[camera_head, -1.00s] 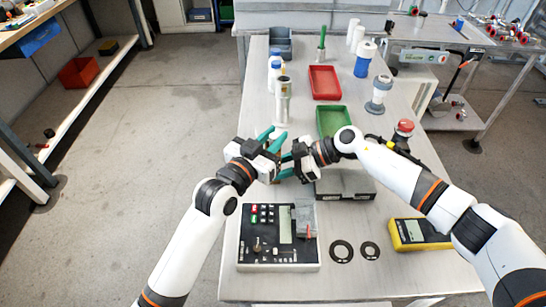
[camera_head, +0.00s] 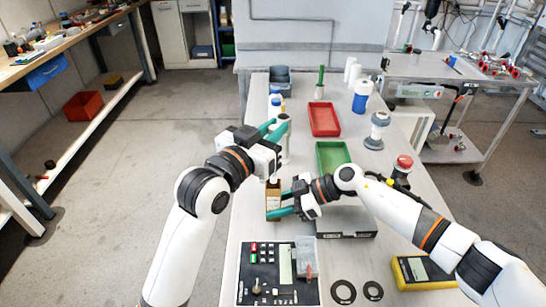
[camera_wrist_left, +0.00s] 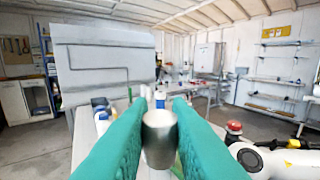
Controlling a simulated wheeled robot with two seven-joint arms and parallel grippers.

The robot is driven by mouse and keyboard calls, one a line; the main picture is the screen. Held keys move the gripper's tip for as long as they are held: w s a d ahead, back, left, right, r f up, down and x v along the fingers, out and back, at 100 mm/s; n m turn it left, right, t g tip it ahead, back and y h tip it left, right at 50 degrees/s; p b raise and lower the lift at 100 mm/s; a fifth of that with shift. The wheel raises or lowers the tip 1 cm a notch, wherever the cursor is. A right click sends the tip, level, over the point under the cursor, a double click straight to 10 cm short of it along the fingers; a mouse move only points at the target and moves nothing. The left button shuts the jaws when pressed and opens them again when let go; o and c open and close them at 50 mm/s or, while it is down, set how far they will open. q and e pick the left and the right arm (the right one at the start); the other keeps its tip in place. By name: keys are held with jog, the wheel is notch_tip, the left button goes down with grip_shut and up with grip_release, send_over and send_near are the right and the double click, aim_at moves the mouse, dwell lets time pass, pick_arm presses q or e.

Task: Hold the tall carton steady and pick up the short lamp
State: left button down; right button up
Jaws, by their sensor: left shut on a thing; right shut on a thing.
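The tall carton (camera_head: 273,201) is a narrow brown box standing upright on the table, in the middle of the head view. My right gripper (camera_head: 283,208) is shut on it from the right. My left gripper (camera_head: 277,128) is raised above and beyond the carton and is shut. In the left wrist view a silver, round-ended piece, which I take to be the short lamp (camera_wrist_left: 159,140), sits between its teal fingers. The lower part of this piece is hard to make out. In the head view the lamp cannot be told apart from the metal cylinder behind the fingers.
A pale metal cylinder (camera_head: 285,151) stands behind my left gripper. A green tray (camera_head: 333,153) and red tray (camera_head: 324,118) lie to the right. A control box (camera_head: 277,272) and yellow meter (camera_head: 424,271) are in front. A red-topped button (camera_head: 403,163) stands right.

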pick_arm(q)
notch_tip(320, 180, up, 6)
jog(key=shift+f, duration=0.25)
pick_arm(e)
jog(key=o, duration=0.9)
jog(key=shift+c, duration=0.2)
